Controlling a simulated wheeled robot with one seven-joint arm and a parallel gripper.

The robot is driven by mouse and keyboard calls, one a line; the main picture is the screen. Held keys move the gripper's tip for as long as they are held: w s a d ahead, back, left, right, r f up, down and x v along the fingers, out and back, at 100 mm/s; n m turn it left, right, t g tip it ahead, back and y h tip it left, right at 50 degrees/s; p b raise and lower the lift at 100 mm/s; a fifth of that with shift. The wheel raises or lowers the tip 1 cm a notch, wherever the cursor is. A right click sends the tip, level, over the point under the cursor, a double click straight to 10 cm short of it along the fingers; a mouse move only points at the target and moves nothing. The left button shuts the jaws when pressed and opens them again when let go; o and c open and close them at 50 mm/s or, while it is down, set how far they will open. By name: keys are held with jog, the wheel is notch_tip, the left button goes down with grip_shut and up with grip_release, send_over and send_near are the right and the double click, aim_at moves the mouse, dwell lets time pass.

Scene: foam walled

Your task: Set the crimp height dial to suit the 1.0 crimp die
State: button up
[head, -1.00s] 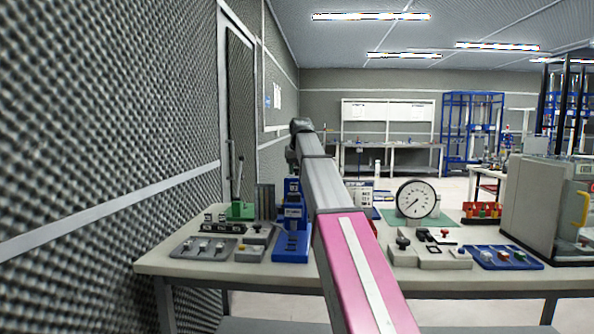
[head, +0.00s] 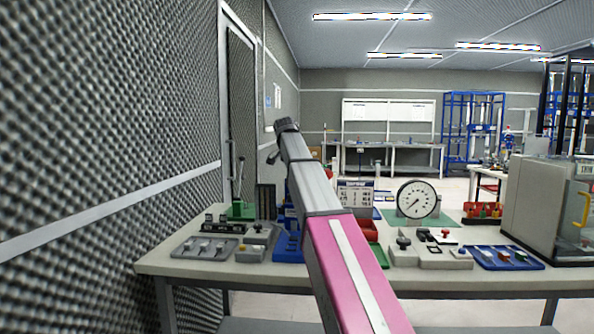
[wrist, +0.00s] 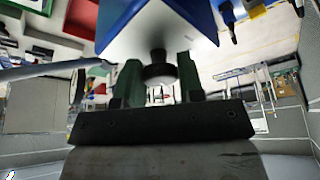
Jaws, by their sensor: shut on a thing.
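The blue crimp press (head: 287,248) stands on the bench, mostly hidden behind my arm in the head view. In the wrist view its blue body (wrist: 165,22) fills the top, with a round black knob (wrist: 158,72), apparently the crimp height dial, in front of it. My gripper (wrist: 157,84) has its green fingers on either side of this knob and is shut on it. The dial's markings cannot be read. A white card with printed rows (head: 356,193) stands on the bench right of my arm, too small to read. I cannot identify the 1.0 die.
A grey tray with several small parts (head: 205,248) and a green lever tool (head: 242,209) are on the left. A round gauge (head: 417,199), grey fixtures (head: 430,252), a blue tray (head: 503,258) and a large glazed machine (head: 545,205) are on the right. A foam wall (head: 100,150) closes the left.

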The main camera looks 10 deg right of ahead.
jog(key=shift+w+m+g+h, duration=0.1)
jog(key=shift+m+g+h, duration=0.3)
jog(key=shift+m, duration=1.3)
jog(key=shift+m+g, duration=0.3)
jog(key=o, duration=0.9)
jog(key=v, duration=1.1)
